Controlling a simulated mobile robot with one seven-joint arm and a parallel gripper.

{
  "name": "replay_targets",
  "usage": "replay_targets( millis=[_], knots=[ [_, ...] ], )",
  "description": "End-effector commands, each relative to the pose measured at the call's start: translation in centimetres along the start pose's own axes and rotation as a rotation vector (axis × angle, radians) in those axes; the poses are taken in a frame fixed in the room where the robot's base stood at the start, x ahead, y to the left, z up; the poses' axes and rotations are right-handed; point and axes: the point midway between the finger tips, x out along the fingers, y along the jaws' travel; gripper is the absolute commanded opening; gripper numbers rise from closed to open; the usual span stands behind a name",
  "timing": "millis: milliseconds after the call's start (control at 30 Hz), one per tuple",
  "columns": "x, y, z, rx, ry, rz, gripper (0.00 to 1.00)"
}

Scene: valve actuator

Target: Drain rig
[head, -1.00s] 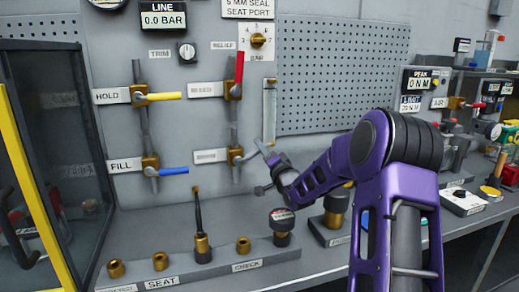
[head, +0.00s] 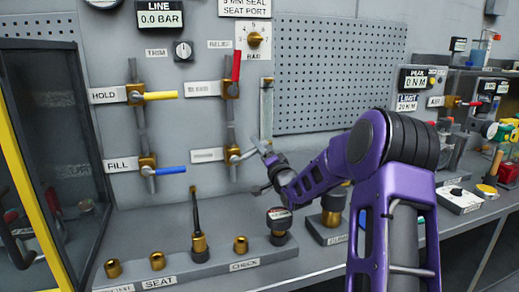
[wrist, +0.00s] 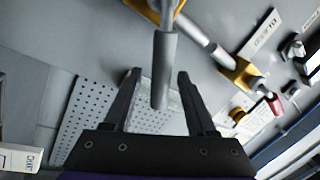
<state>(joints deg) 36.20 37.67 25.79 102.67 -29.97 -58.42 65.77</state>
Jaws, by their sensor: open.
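The rig is a wall panel with brass valves on two vertical pipes. The lower right valve (head: 232,155) has a grey lever (head: 244,156) pointing right; the white label beside it is unreadable. My gripper (head: 259,170) is at that lever's end. In the wrist view my gripper (wrist: 159,77) is open, with the grey lever (wrist: 165,68) between its fingers and a gap on each side. The yellow HOLD lever (head: 160,96) and blue FILL lever (head: 171,170) point right. The red lever (head: 236,66) points up. The LINE display (head: 161,19) reads 0.0 BAR.
A bench block (head: 205,264) below carries several brass fittings and an upright tool (head: 196,222). A clear vertical tube (head: 266,108) stands right of the valves, near my gripper. A yellow-edged dark cabinet (head: 50,140) is at left. A pegboard (head: 340,75) is behind my arm.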

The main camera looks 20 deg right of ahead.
Motion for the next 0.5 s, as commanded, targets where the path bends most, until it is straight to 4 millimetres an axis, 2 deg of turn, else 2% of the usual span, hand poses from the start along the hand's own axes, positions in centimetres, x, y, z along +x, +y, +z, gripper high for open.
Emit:
replay_targets(
  millis=[167,500],
  knots=[
    [0.3,-1.1,-0.6,-0.002,0.001,-0.003,0.57],
    [1.7,-6.5,-3.7,-0.003,0.002,-0.005,0.57]
  ],
)
